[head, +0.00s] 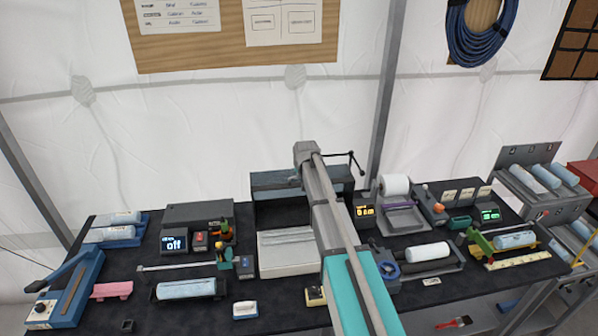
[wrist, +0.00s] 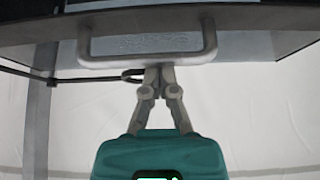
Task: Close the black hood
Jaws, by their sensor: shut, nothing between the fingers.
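The black hood (head: 272,182) stands at the back middle of the table in the head view, raised behind a pale grey bed (head: 287,254). My arm crosses in front of its right part. In the wrist view the dark hood panel (wrist: 40,32) fills the top, with a grey bar handle (wrist: 110,63) along it. My gripper (wrist: 159,68) is shut and empty. Its fingertips overlap the middle of the handle in the picture; I cannot tell whether they touch it. My fingers cannot be made out in the head view.
A white roll (head: 395,186) and an orange display (head: 364,211) are on the right. Several tools and pale rolls crowd the dark table. The white tent wall (head: 220,120) rises behind.

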